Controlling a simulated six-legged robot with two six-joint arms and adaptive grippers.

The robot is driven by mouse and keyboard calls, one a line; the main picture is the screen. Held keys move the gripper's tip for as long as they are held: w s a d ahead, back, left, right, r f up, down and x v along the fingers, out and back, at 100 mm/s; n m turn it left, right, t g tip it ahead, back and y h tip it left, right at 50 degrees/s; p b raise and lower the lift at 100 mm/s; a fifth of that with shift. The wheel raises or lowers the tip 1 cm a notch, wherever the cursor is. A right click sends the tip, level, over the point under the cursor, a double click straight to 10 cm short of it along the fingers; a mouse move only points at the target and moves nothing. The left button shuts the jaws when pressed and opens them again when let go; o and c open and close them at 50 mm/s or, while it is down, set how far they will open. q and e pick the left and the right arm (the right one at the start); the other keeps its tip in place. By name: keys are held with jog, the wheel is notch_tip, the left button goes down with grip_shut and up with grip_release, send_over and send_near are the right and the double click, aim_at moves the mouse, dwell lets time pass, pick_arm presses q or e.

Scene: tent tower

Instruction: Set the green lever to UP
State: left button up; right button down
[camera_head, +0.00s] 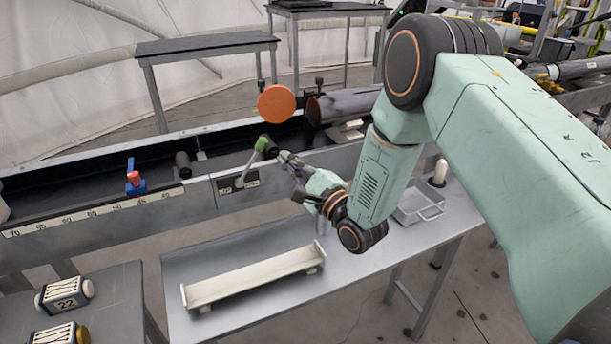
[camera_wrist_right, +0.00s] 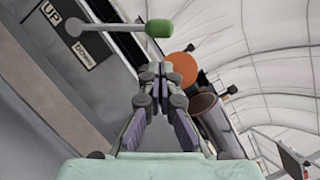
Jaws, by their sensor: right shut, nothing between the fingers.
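The green lever's knob (camera_head: 262,143) tops a thin grey rod that rises, leaning right, from a labelled plate (camera_head: 252,181) on the front of the long trough. In the right wrist view, the green knob (camera_wrist_right: 158,28) is at the top centre, with its rod running left. The UP label (camera_wrist_right: 50,12) and DOWN label (camera_wrist_right: 84,56) show there. My right gripper (camera_head: 284,157) is just right of and below the knob in the head view. In the wrist view, its fingertips (camera_wrist_right: 153,70) are together and empty, with a visible gap below the knob. My left gripper is not seen.
An orange disc (camera_head: 277,103) and dark pipe (camera_head: 345,105) are behind the lever. A blue and red valve (camera_head: 135,180) stands left on the trough (camera_head: 90,213).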

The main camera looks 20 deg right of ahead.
aim_at(252, 161)
jog(key=shift+w+a+r, duration=0.3)
jog(key=shift+a+r, duration=0.1)
jog(key=shift+a, duration=0.2)
jog(key=shift+w+a+r, duration=0.3)
jog(key=shift+a+r, duration=0.05)
jog(key=shift+a, duration=0.2)
jog(key=shift+a+r+n+p, duration=0.2)
jog(key=shift+r+n+p, duration=0.1)
jog(key=shift+n+p, duration=0.2)
